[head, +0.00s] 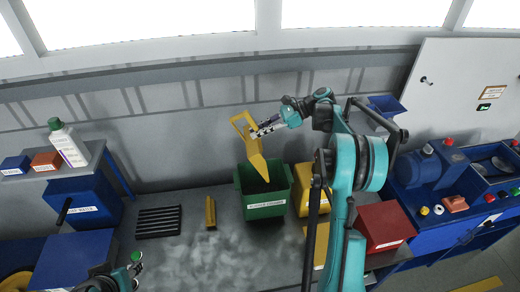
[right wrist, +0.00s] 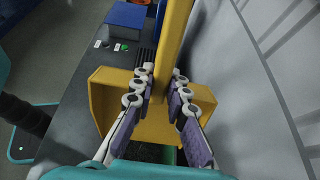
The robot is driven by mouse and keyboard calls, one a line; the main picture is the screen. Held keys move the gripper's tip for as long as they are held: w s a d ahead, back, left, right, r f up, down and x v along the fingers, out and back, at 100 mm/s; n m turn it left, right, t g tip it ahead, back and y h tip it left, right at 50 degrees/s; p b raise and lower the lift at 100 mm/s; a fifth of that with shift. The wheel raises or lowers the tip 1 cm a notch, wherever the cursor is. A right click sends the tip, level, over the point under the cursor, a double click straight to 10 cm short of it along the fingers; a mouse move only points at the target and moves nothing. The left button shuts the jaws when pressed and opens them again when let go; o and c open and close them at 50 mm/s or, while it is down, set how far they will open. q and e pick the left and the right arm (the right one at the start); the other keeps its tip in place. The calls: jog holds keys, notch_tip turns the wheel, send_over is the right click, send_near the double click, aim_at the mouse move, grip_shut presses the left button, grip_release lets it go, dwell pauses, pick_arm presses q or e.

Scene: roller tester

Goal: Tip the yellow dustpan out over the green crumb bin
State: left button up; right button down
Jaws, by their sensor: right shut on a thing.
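The yellow dustpan (head: 258,166) is in the air at the head view's centre, steeply tilted with its lower end over the mouth of the green crumb bin (head: 264,211). My right gripper (head: 257,133) is shut on its handle. In the right wrist view the fingers of my right gripper (right wrist: 160,80) lie either side of the yellow handle (right wrist: 172,38), with the wide pan (right wrist: 108,92) beyond. I cannot see whether crumbs are in the pan. The bin stands upright on the bench. My left gripper (head: 108,281) is partly cut off at the bottom left, its jaws unclear.
A yellow bin (head: 303,204) stands right of the green bin, and a red bin (head: 385,224) further right. A yellow block (head: 211,213) and a black grille (head: 158,221) lie to the left. A white bottle (head: 69,145) stands on a shelf. The grey bench (head: 190,255) has free room in front.

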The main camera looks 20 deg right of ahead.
aim_at(244, 138)
jog(key=shift+a, duration=0.1)
jog(key=a+h, duration=0.1)
jog(key=a+f, duration=0.1)
jog(key=w+a+f+h+p, duration=0.1)
jog(key=shift+a+g+h, duration=0.3)
jog(key=shift+g, duration=0.1)
jog(key=w+a+f+g+h+b, duration=0.2)
jog(key=w+a+f+g+h, duration=0.1)
jog(key=a+f+h, duration=0.7)
jog(key=shift+w+a+f, duration=0.3)
jog(key=shift+a+f, duration=0.4)
jog(key=shift+a, duration=0.1)
jog(key=shift+s+r, duration=0.1)
notch_tip(244, 138, up, 6)
jog(key=p, duration=0.3)
jog(key=shift+p, duration=0.3)
